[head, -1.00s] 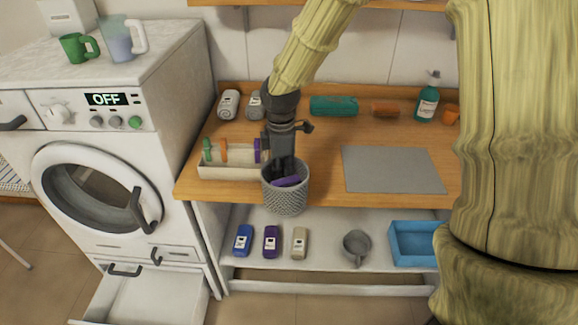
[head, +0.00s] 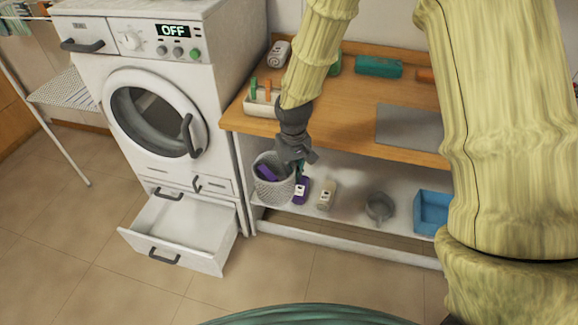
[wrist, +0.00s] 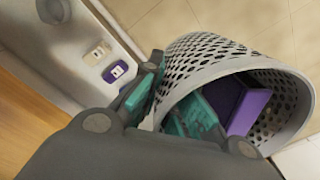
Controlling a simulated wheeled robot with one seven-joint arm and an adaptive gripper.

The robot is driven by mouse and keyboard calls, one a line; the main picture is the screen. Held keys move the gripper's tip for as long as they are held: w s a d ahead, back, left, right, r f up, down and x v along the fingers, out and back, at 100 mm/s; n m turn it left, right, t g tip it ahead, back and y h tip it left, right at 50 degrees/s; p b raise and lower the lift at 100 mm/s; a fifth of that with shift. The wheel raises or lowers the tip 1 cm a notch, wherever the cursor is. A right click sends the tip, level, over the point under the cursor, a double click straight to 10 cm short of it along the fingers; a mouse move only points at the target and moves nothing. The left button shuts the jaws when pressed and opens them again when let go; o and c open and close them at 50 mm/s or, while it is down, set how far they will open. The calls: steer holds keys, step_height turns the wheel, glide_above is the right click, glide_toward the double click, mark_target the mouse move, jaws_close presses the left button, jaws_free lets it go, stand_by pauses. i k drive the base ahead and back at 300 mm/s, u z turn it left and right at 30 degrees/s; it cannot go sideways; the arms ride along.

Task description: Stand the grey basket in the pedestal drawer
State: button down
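The grey basket (head: 272,186) is a perforated round basket, held in the air in front of the lower shelf, slightly tilted. A purple item (wrist: 245,103) lies inside it. My gripper (wrist: 172,105) is shut on the basket's rim, with one teal fingertip inside and the other outside the wall. In the head view my gripper (head: 297,158) is above and to the right of the basket. The pedestal drawer (head: 190,228) under the washing machine is pulled out, and its visible interior is empty. It is to the left of and lower than the basket.
The washing machine (head: 150,115) stands left of the wooden worktop (head: 350,105). The lower shelf (head: 345,215) holds a purple bottle (head: 301,190), a beige bottle (head: 327,195), a grey mug (head: 379,206) and a blue bin (head: 431,211). Floor before the drawer is clear.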

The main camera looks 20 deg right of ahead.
mark_target(187, 244)
steer(key=u, duration=0.45)
steer(key=k, duration=1.15)
steer(key=u, duration=1.35)
steer(key=i, duration=1.15)
steer(key=u, duration=0.25)
steer(key=i, duration=1.15)
steer(key=z, duration=0.55)
steer(key=i, duration=0.75)
steer(key=z, duration=1.5)
steer(key=i, duration=0.65)
steer(key=z, duration=0.5)
